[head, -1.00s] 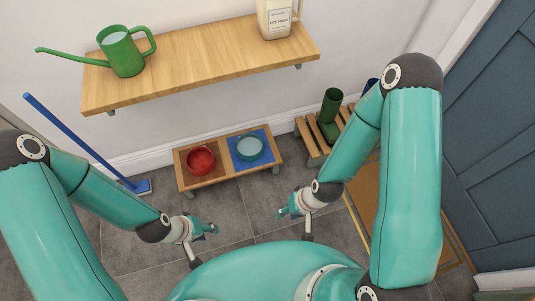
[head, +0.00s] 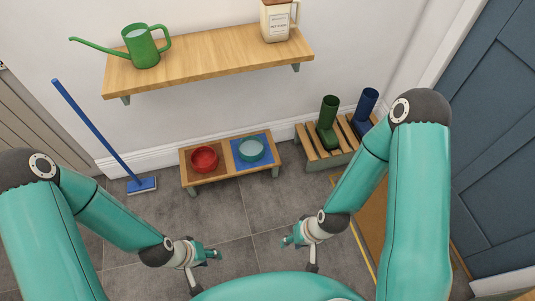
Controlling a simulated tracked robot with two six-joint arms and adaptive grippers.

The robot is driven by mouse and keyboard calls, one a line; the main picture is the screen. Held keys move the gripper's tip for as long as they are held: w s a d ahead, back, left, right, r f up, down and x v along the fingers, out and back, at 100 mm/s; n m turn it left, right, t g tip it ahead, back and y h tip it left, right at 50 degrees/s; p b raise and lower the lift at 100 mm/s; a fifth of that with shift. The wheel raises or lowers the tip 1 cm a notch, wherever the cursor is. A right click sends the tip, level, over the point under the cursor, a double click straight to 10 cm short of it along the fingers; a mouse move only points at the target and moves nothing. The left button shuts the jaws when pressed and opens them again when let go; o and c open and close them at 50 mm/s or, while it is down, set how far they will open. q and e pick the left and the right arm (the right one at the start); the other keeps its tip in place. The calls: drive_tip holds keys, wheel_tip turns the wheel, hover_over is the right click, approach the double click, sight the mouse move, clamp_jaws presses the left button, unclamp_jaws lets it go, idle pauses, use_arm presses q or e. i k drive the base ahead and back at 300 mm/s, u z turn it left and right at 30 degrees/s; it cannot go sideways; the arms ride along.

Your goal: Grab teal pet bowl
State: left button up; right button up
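The teal pet bowl (head: 251,150) sits upright on a blue mat (head: 268,138) at the right side of a low wooden stand (head: 226,144). It looks pale inside. My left gripper (head: 213,255) is in front of the stand, low in the picture, apart from the bowl and holding nothing that I can see. My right gripper (head: 287,241) is to the right of it, also apart from the bowl and seemingly empty. The fingers of both are small here, and their opening is hard to judge.
A red bowl (head: 204,159) sits left of the teal one on the same stand. A wall shelf (head: 210,63) above holds a green watering can (head: 142,46) and a jug (head: 277,20). A slatted rack (head: 312,145) with boots stands right; a blue broom (head: 100,127) leans left. Floor before the stand is clear.

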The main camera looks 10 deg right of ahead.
sight(252, 149)
drive_tip(key=u, duration=0.15)
drive_tip(key=i, duration=0.9)
drive_tip(key=z, duration=0.05)
